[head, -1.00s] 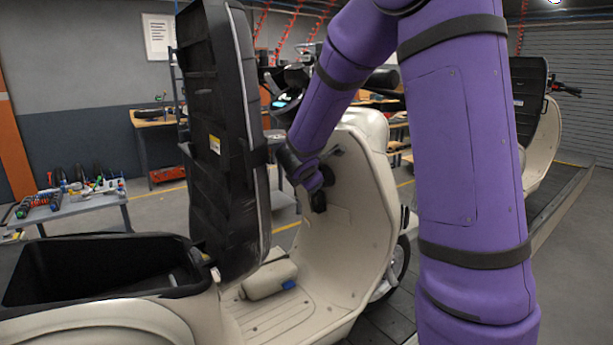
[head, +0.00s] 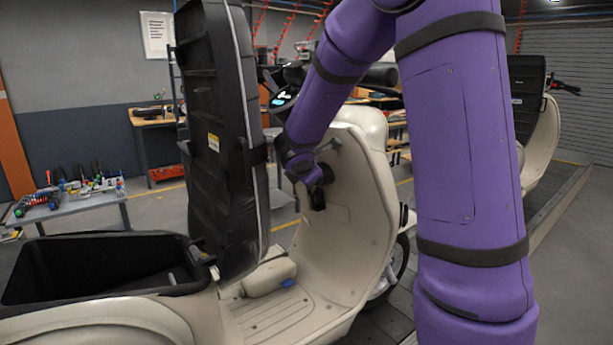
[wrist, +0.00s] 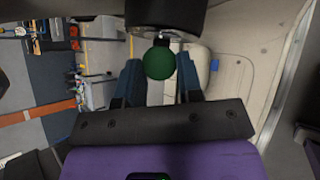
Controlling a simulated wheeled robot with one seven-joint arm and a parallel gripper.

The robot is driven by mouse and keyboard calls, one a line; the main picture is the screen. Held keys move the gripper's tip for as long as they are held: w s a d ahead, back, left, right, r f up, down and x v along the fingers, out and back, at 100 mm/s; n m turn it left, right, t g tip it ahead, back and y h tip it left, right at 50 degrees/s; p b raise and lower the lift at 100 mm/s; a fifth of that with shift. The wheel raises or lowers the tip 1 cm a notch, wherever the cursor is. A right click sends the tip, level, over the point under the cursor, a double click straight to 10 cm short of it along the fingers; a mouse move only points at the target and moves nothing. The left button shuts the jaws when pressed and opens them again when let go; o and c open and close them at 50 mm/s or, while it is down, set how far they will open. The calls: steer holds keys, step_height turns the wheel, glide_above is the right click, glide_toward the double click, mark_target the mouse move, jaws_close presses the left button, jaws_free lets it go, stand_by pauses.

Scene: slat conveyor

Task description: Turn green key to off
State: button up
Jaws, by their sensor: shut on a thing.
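The green key (wrist: 160,63) shows in the wrist view as a round green head in front of a dark cylindrical lock housing (wrist: 166,17). My gripper (wrist: 160,75) has its two blue-grey fingers on either side of the key and is shut on it. In the head view my gripper (head: 317,197) is at the inner front panel of the cream scooter (head: 352,225). There the key is hidden by my wrist and the dark gripper. I cannot tell the key's angle or any off mark.
The raised black scooter seat (head: 215,130) stands left of my arm, over the open storage bin (head: 95,270). A cream container with a blue cap (head: 268,277) lies on the footboard. A tool table (head: 80,200) is at the left, and another scooter (head: 541,140) stands at the right.

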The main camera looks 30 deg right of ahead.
steer(key=shift+n+g, duration=0.4)
steer(key=shift+g, duration=0.3)
steer(key=shift+w+r, duration=0.1)
steer(key=shift+n+g+y, duration=0.3)
steer(key=shift+n+g, duration=0.3)
steer(key=shift+g, duration=0.5)
steer(key=shift+w, duration=0.1)
steer(key=shift+o, duration=0.2)
steer(key=shift+r+n+g, duration=0.2)
steer(key=shift+n+g, duration=0.2)
steer(key=shift+g, duration=0.3)
steer(key=o, duration=1)
steer(key=shift+r, duration=0.1)
